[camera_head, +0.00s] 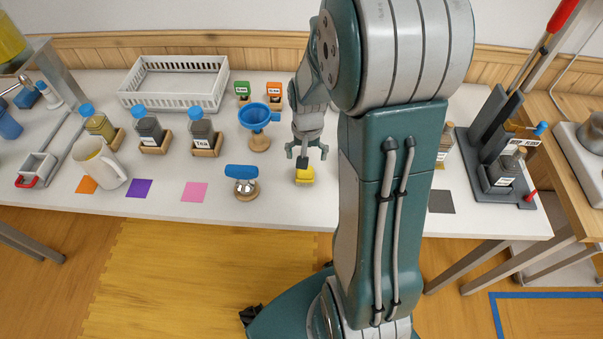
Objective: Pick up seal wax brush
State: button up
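What looks like the seal wax brush, a small piece with a yellow block (305,175) at its base and a short dark handle, is near the front edge of the white table (270,213). My gripper (306,152) points down just above it. Its two fingers are spread apart, one on each side of the dark handle's top. I see no finger closed on it. Whether a finger touches the handle is too small to tell.
A blue-topped piece on a round base (242,181) stands to the left, and a blue funnel on a wooden stand (258,138) behind it. Labelled jars, a white mug (98,165) and a white basket (175,100) are further left. A dark tap stand (495,150) is at right.

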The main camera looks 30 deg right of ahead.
aim_at(304, 173)
jog(key=shift+d+f, duration=0.25)
jog(key=shift+f, duration=0.65)
jog(key=f, duration=0.2)
jog(key=a+f, duration=0.1)
jog(key=f, duration=0.1)
jog(key=shift+s+a+f, duration=0.15)
jog(key=shift+a+f, duration=0.05)
jog(key=shift+f, duration=0.4)
jog(key=shift+d, duration=0.3)
jog(key=shift+c, duration=0.3)
jog(key=c, duration=1)
jog(key=shift+a, duration=0.1)
jog(key=shift+c, duration=0.2)
